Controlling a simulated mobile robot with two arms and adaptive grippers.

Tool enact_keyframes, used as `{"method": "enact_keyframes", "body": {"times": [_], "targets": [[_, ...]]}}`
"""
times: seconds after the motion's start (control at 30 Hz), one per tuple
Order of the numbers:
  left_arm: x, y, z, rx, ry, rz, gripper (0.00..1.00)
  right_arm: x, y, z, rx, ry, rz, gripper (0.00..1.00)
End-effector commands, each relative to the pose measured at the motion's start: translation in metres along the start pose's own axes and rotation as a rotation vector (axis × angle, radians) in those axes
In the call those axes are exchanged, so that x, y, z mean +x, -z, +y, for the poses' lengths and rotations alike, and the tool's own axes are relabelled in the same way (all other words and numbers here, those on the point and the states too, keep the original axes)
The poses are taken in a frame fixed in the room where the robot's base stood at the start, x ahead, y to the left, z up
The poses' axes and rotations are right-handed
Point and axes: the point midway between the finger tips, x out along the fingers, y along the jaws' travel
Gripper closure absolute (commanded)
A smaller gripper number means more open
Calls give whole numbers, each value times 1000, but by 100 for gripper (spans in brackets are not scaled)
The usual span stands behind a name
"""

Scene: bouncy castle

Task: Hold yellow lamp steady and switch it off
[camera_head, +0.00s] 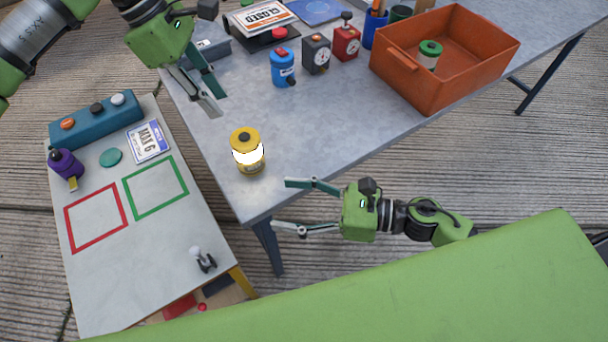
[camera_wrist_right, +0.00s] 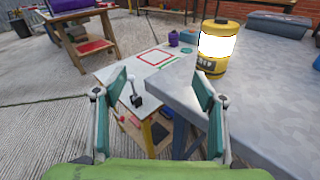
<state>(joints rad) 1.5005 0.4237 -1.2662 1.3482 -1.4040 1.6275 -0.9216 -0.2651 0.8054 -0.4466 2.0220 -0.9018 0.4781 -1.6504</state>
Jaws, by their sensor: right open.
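The yellow lamp (camera_head: 247,151) stands upright near the front corner of the grey table, with its white band glowing brightly. A dark knob shows on its top. In the right wrist view the lit lamp (camera_wrist_right: 217,46) stands beyond and to the right of the fingers. My left gripper (camera_head: 213,95) is open and empty above the table, behind and left of the lamp. My right gripper (camera_head: 290,205) is open and empty off the table's front edge, to the right of and nearer than the lamp. Neither gripper touches the lamp.
On the grey table (camera_head: 330,120) are a blue canister (camera_head: 283,68), a black timer (camera_head: 316,54), a red timer (camera_head: 346,43) and an orange bin (camera_head: 440,85). A lower side table (camera_head: 100,235) at left bears red and green outlined squares. The table around the lamp is clear.

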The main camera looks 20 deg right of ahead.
Motion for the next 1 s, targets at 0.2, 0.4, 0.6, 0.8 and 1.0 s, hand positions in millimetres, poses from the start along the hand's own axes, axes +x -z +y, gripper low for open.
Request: {"method": "enact_keyframes", "body": {"times": [0.2,0.4,0.6,0.8,1.0], "targets": [[0,0,0,0,0,0,72,-3,-4,-40,-49,163,-102,36],[0,0,0,0,0,0,72,-9,0,-64,-83,268,-131,36],[0,0,0,0,0,0,72,-6,0,-73,-96,297,-136,36],[0,0,0,0,0,0,72,20,-5,-80,-97,295,-138,36],[0,0,0,0,0,0,72,56,-10,-91,-96,295,-138,36]]}}
